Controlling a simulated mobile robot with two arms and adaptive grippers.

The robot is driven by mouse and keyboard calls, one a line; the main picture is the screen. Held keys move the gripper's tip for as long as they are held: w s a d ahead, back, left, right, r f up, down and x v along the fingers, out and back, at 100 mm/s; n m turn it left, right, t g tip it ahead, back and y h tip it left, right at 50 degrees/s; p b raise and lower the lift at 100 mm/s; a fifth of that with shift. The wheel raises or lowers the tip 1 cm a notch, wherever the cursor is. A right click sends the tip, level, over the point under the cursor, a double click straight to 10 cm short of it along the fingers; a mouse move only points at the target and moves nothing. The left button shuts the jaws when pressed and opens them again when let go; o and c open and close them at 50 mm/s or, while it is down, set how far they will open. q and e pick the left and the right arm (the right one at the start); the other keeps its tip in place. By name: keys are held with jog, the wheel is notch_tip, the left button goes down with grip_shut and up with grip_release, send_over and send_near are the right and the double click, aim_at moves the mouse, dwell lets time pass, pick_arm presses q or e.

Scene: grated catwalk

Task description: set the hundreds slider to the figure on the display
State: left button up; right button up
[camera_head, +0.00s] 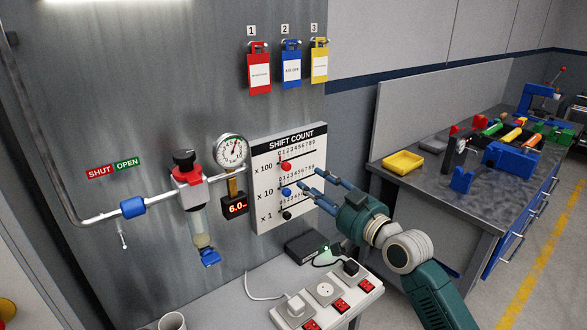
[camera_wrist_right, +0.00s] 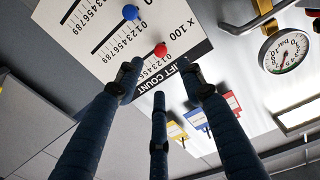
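The white SHIFT COUNT board (camera_head: 262,200) hangs on the grey wall with three slots numbered 0 to 9. The x 100 slider has a red knob (camera_head: 286,166), near the low-number end of its slot. A blue knob (camera_head: 287,192) marks x 10 and a black knob (camera_head: 287,215) x 1, both also near the low end. A small display (camera_head: 235,208) left of the board seems to read 6.0 in red. My right gripper (camera_head: 309,181) is open before the board's right side. In the right wrist view, the red knob (camera_wrist_right: 160,50) shows beyond its spread fingers, ungripped. My left gripper is out of view.
A round gauge (camera_head: 231,151) and a pipe with a red-capped valve (camera_head: 187,176) are left of the board. Below stand a black box (camera_head: 306,247) and a power strip (camera_head: 327,292). A workbench (camera_head: 445,185) with tools stands right. Three coloured tags hang above.

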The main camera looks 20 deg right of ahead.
aim_at(289, 168)
jog(key=p+x, duration=0.2)
jog(key=x, duration=0.6)
jog(key=shift+w+a, duration=0.3)
jog(key=shift+p+x, duration=0.35)
jog(key=shift+x, duration=0.4)
jog(key=shift+c, duration=0.3)
grip_shut()
jog(key=shift+f, duration=0.1)
